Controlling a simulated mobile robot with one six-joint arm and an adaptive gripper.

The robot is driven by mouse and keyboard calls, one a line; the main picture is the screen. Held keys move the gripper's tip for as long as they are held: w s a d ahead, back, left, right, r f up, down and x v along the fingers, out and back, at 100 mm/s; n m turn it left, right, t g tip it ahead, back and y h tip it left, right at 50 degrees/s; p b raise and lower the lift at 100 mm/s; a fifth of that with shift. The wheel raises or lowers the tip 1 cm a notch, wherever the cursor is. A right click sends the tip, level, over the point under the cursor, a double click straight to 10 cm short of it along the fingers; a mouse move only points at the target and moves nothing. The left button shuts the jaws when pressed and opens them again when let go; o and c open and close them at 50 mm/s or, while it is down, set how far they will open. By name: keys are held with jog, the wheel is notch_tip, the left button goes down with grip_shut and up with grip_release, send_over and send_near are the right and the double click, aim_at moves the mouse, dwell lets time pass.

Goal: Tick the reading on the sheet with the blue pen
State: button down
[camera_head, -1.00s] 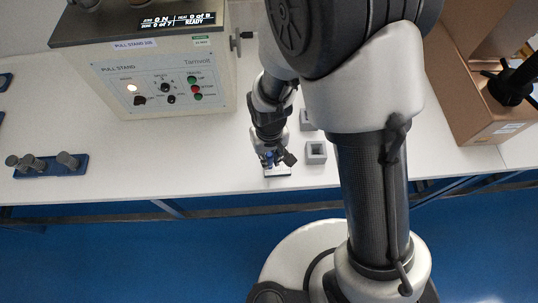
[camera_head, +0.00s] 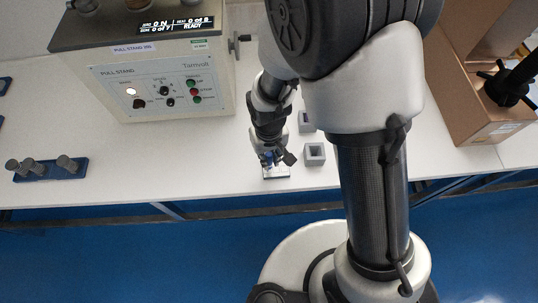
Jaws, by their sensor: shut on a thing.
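My gripper (camera_head: 269,158) points down near the front edge of the white bench. It is shut on the blue pen (camera_head: 267,156), of which only a small blue part shows between the fingers. The sheet (camera_head: 277,172) is a small pale patch with a dark edge, directly below my gripper and partly hidden by it. I cannot tell whether the pen tip touches the sheet, and no marks on it can be made out.
Two grey square blocks with openings, one nearer (camera_head: 314,154) and one farther (camera_head: 305,122), stand right of my gripper. The pull stand (camera_head: 160,80) is behind left. A blue rack (camera_head: 70,170) with grey cylinders lies left. A cardboard box (camera_head: 465,100) stands right.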

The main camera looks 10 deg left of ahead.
jog(key=shift+r+p, duration=1.85)
jog(key=shift+r, duration=0.8)
